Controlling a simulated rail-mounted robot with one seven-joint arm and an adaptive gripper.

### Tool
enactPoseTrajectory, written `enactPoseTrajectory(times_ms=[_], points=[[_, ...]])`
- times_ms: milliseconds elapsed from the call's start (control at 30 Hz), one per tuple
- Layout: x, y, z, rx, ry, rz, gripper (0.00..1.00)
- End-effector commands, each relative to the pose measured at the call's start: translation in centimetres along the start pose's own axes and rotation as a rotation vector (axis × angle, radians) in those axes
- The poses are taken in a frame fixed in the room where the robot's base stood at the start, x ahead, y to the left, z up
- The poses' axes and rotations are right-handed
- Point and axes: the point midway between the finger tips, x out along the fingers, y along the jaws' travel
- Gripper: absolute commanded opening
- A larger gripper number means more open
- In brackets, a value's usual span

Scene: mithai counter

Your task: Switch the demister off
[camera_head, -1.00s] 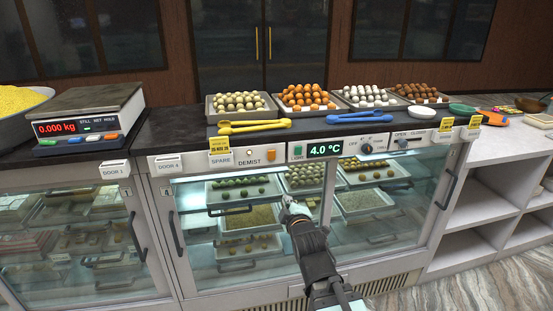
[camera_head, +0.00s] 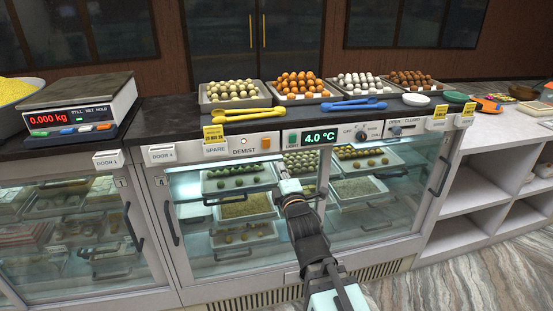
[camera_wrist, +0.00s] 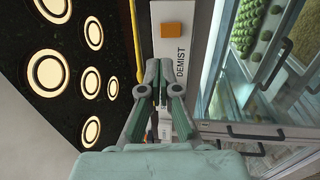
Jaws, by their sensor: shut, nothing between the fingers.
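The orange demister switch (camera_head: 265,142) sits on the pale control strip, right of the printed word DEMIST. A small pale round lamp (camera_head: 243,140) is above that word; it looks bright. In the wrist view the orange switch (camera_wrist: 178,30) is beyond my fingertips, with the DEMIST label between. My gripper (camera_head: 281,167) is in front of the counter, slightly below and right of the switch in the head view. In the wrist view my gripper (camera_wrist: 160,68) has its fingers together and empty. It appears apart from the switch; exact contact depth cannot be told.
A green switch (camera_head: 293,138), a 4.0 °C display (camera_head: 319,137) and a dark knob (camera_head: 361,134) share the strip. Glass doors with a handle (camera_head: 172,223) are below. Blue tongs (camera_head: 357,104), yellow tongs (camera_head: 249,113) and sweet trays (camera_head: 234,97) lie on top.

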Motion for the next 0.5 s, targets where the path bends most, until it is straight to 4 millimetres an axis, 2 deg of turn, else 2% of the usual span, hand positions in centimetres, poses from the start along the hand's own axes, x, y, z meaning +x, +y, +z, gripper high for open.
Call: enactPoseTrajectory(times_ms=[267,500], points=[[4.1,0.3,0.0,0.0,0.0,0.0,0.0],[8.8,0.3,0.0,0.001,0.0,-0.001,0.0]])
